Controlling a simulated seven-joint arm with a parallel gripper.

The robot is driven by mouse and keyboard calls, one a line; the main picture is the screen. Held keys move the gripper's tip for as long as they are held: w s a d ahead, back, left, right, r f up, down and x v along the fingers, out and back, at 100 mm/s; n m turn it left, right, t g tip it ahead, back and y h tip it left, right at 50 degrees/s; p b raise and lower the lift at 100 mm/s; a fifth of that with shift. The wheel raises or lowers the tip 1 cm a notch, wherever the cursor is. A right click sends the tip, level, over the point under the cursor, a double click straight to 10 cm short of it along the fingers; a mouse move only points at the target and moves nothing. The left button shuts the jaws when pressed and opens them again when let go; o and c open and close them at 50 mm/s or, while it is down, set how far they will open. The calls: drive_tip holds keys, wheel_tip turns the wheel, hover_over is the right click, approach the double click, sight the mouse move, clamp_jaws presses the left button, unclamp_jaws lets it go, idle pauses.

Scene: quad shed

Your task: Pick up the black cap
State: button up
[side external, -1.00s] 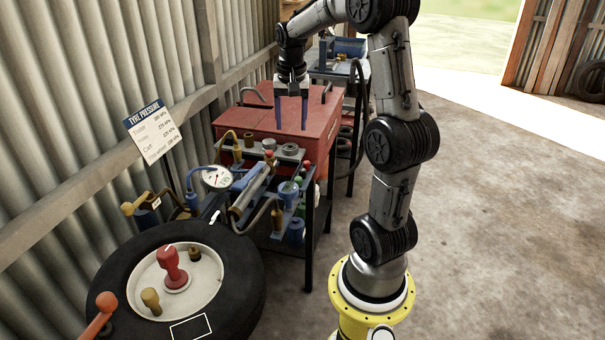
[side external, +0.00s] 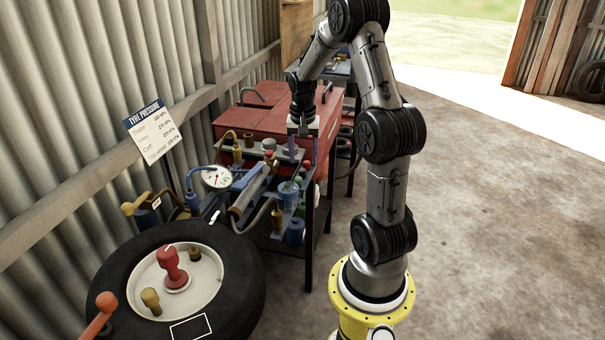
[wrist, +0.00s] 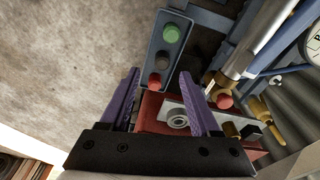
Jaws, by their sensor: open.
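My gripper (side external: 303,160) points down with its two purple fingers apart and nothing held, over the front edge of the red bench top. In the wrist view my gripper (wrist: 160,76) opens toward a blue-grey strip (wrist: 182,20) with a row of round caps. Another dark hexagonal piece (wrist: 250,132) sits beside brass fittings; I cannot tell for certain which is the black cap. The fingers partly hide this area in the side view.
A tyre (side external: 245,270) lies front left. The concrete floor at right is clear.

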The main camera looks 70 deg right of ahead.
sight(302, 170)
drive_tip(key=shift+w+f, duration=0.15)
drive_tip(key=shift+f, duration=1.8)
clamp_jaws()
